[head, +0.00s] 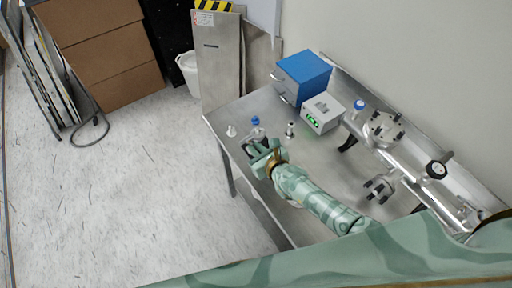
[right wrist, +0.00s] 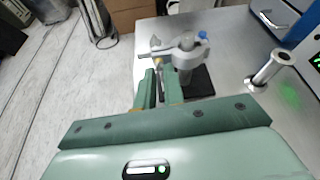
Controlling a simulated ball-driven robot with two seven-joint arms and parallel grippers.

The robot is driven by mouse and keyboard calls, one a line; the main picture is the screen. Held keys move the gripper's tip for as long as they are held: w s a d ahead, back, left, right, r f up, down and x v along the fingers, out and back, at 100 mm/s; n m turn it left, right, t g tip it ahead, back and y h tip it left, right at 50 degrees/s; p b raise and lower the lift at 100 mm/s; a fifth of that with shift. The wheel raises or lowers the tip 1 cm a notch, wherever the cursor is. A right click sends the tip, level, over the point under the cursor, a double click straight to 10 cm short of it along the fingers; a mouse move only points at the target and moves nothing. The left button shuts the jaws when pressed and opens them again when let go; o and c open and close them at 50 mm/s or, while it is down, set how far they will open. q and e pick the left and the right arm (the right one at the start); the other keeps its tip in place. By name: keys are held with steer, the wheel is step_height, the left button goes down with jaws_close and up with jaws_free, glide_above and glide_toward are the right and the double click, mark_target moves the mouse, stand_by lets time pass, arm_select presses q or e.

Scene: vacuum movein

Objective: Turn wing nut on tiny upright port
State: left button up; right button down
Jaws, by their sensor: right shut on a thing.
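The tiny upright port (right wrist: 186,58) is a small grey metal fitting on a black base, with a blue knob on its right side in the right wrist view. In the head view it is a small grey shape (head: 258,132) at the table's far left, partly hidden by my gripper. My right gripper (right wrist: 159,82) is shut at the port's left side. In the head view the right gripper (head: 257,147) reaches the port from the near side. My left gripper is not in view.
A chrome flanged post (head: 290,130) stands to the right. Beyond are a grey box with a green display (head: 322,114), a blue box (head: 303,76) and metal vacuum piping (head: 410,155). The table's left edge is close.

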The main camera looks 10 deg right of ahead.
stand_by(0.5)
steer(key=c, duration=1.5)
jaws_free()
steer(key=shift+s+d+r, duration=0.1)
steer(key=shift+s+r, duration=0.05)
steer(key=shift+s, duration=0.2)
steer(key=p+v, duration=0.3)
steer(key=v, duration=1.2)
steer(key=shift+s+r+p, duration=0.15)
steer(key=shift+r+p, duration=0.05)
steer(key=shift+p, duration=0.2)
steer(key=shift+d, duration=0.1)
